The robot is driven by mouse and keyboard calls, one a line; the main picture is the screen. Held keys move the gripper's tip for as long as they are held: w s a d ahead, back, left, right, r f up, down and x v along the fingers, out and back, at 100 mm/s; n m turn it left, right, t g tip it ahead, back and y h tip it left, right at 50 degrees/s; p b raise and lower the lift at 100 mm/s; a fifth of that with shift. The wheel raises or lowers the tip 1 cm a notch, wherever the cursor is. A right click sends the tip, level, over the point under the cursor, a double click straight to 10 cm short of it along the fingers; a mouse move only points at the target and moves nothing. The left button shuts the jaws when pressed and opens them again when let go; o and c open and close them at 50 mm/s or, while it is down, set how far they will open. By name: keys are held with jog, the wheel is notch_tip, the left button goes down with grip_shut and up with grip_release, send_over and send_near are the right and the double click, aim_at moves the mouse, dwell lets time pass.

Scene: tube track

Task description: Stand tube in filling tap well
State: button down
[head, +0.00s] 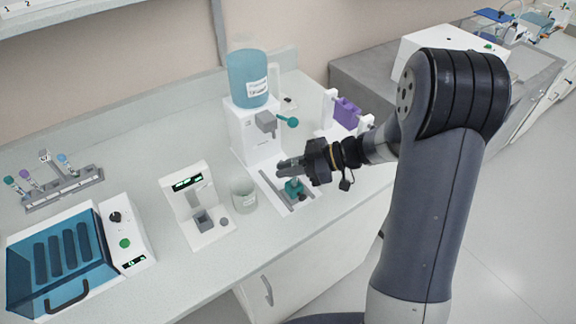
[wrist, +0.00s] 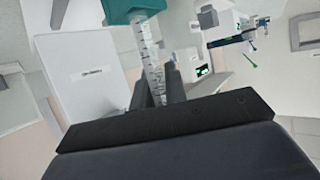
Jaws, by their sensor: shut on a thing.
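My gripper (head: 290,168) reaches in from the right over the base of the white filling station (head: 236,132), below its grey tap (head: 265,122). In the wrist view, the fingers (wrist: 163,92) are shut on a clear tube (wrist: 150,50) with graduation marks. The tube is mostly hidden in the head view.
A beaker (head: 243,196) and a white unit with a green display (head: 190,190) stand left of the station. A tube rack (head: 66,188) and a blue-lidded box (head: 58,255) are farther left. A purple block (head: 347,113) stands to the right, behind my arm.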

jog(key=shift+f, duration=0.4)
jog(key=shift+f, duration=0.35)
jog(key=shift+f, duration=0.15)
dwell(0.3)
jog(key=c, duration=1.3)
grip_release()
jog(key=shift+c, duration=0.2)
jog(key=b+v, duration=0.1)
jog(key=v, duration=0.9)
jog(key=shift+d, duration=0.35)
